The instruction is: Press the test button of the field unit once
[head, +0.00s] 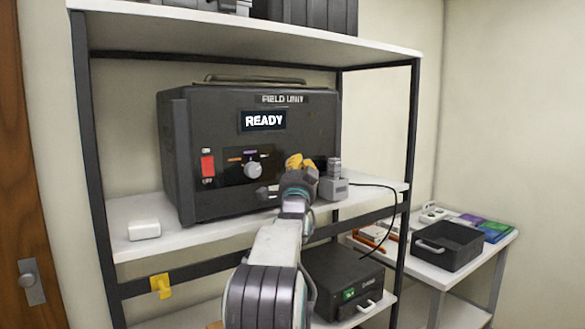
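The field unit (210,130) is a dark box with a top handle, standing on the middle shelf. Its display (263,120) reads READY. Its front carries a red switch (208,163) and a pale round knob (252,170) with coloured marks around it.
A grey block with a cylinder on it (334,186) and a black cable stands close right of my gripper. A white box (144,229) lies on the shelf (180,240) at left. A dark device (345,275) sits below. A side table (470,266) holds a black tray (447,253).

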